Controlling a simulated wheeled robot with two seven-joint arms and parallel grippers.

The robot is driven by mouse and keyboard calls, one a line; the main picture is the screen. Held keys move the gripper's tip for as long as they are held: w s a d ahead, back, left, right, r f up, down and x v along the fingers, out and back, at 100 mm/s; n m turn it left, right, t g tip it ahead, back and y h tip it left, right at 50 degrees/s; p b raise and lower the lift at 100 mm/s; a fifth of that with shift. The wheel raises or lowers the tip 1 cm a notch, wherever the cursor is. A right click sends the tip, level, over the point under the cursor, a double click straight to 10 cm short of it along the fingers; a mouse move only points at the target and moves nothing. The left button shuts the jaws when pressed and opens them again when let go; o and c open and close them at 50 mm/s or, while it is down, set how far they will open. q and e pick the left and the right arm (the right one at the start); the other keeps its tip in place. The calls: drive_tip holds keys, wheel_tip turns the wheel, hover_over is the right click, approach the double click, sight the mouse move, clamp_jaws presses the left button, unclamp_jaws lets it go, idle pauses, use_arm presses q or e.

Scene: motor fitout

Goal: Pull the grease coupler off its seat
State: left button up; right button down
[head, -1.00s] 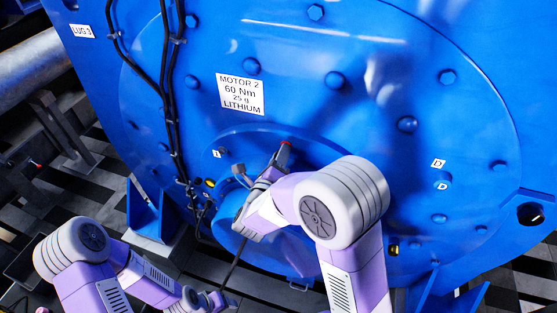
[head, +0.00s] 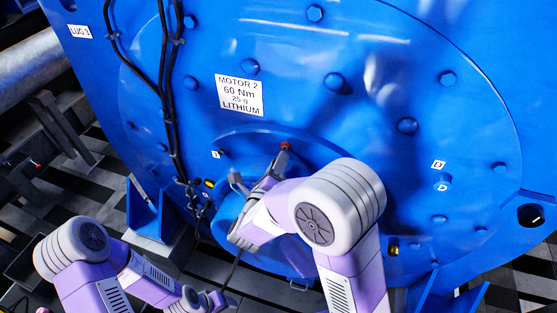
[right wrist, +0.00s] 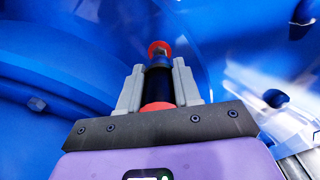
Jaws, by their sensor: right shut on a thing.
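The grease coupler (right wrist: 160,82) shows in the right wrist view as a dark cylinder between my finger pads, with red at its near end. My right gripper (right wrist: 158,85) is shut on it. Just beyond its far end is a red round piece (right wrist: 159,49) with a small grey centre; I cannot tell whether the two touch. In the head view my right gripper (head: 273,168) is at the motor's lower hub, and a small red piece (head: 285,146) shows at its tip. The coupler is mostly hidden there. My left gripper (head: 208,299) is low at the bottom edge, its fingers unclear.
The blue motor face (head: 310,95) carries several bolts and a white label (head: 239,95). Black cables (head: 168,100) run down its left side. A small grey fitting (head: 237,180) stands left of my right gripper. A thin dark line (head: 233,270) hangs below it.

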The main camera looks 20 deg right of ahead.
drive_tip(key=shift+v, duration=1.6)
drive_tip(key=shift+w, duration=0.1)
drive_tip(key=shift+a+r+p, duration=0.1)
drive_tip(key=shift+p, duration=0.35)
